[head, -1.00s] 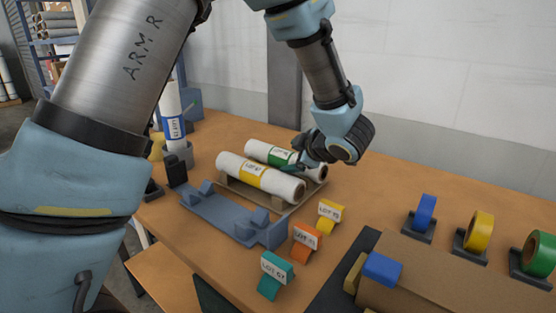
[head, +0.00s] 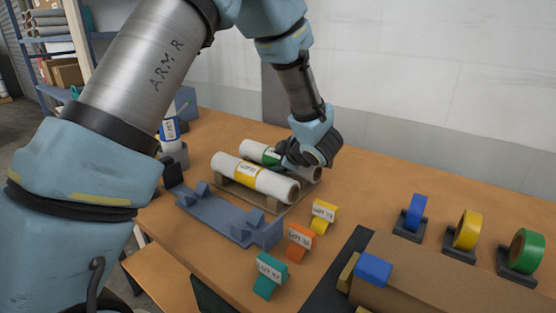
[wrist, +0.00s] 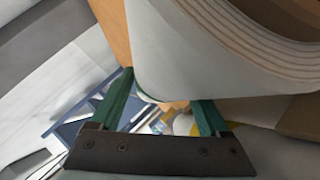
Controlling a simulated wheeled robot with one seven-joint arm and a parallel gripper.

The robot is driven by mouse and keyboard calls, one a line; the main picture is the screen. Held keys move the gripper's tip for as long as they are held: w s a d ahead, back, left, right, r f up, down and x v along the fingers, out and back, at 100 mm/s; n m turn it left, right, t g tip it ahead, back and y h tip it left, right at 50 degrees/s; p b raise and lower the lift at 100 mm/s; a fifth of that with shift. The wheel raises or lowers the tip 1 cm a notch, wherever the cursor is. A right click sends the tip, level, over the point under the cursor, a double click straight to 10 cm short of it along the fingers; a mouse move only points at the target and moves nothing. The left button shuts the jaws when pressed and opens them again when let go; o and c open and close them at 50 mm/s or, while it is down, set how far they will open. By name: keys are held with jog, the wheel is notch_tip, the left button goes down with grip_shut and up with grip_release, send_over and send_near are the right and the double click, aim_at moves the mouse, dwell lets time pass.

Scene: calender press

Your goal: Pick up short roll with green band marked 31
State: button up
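The roll with the green band (head: 258,153) lies at the back of a low cradle, behind the roll with the yellow band (head: 257,178). Any number on its green band is too small to read. My gripper (head: 289,162) is at the right part of the green-banded roll; its fingers are mostly hidden in the head view. In the wrist view, the two green fingers of my gripper (wrist: 163,98) stand apart. A large white roll (wrist: 200,55) fills the space just ahead of them, its layered edge at the right. I cannot tell whether the fingers touch it.
A blue-grey stand (head: 219,215) lies in front of the cradle (head: 230,187). Teal (head: 268,274), orange (head: 299,242) and yellow (head: 323,216) lot tags stand to its right. Tape rolls (head: 466,232) stand at the right. An upright roll (head: 169,130) stands at the left.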

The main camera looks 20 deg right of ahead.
jog(key=shift+r, duration=0.1)
jog(key=c, duration=1)
